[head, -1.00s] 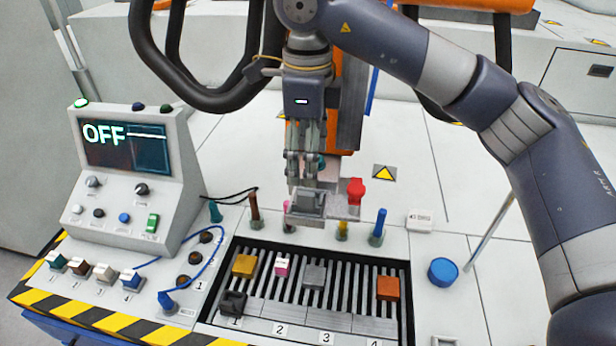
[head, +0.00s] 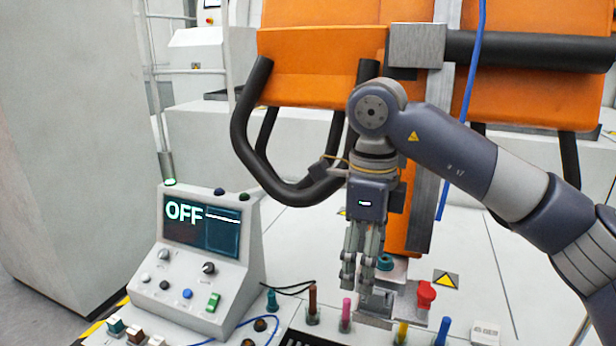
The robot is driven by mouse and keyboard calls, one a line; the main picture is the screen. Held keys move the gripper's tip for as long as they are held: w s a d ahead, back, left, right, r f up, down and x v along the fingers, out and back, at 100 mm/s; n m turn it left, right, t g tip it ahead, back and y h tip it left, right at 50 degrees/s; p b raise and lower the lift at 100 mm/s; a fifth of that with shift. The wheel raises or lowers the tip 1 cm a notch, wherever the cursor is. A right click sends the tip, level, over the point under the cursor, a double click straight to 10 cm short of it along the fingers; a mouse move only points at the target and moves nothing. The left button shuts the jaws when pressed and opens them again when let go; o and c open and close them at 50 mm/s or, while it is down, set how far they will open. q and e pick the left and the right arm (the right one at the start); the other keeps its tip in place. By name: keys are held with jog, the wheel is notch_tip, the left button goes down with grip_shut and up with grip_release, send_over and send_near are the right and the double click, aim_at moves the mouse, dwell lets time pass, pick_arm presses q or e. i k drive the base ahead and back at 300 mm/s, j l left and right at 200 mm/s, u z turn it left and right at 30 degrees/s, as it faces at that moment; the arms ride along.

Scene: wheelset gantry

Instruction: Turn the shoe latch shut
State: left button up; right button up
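A red knob (head: 427,293), which looks like the shoe latch, stands at the right of a grey metal fixture (head: 377,308) on the white bench, in the lower middle of the head view. I cannot tell which way it is turned. My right gripper (head: 358,286) points down, left of the red knob and apart from it. Its fingertips are at the left side of the grey fixture, and I cannot tell whether they touch it. The two fingers lie close together in this view, and their opening is unclear. My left gripper is not in view.
A control box (head: 208,250) with an "OFF" screen stands at left. Coloured pegs, including a pink one (head: 346,309), line the front. A teal ring (head: 385,262) sits behind the fixture. An orange frame (head: 320,52) with black tube handles (head: 243,120) rises behind.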

aim_at(426, 290)
jog(key=k+j, duration=0.3)
jog(key=j, duration=0.15)
jog(key=k+j, duration=0.3)
jog(key=j, duration=0.15)
jog(key=k+j, duration=0.3)
jog(key=j, duration=0.15)
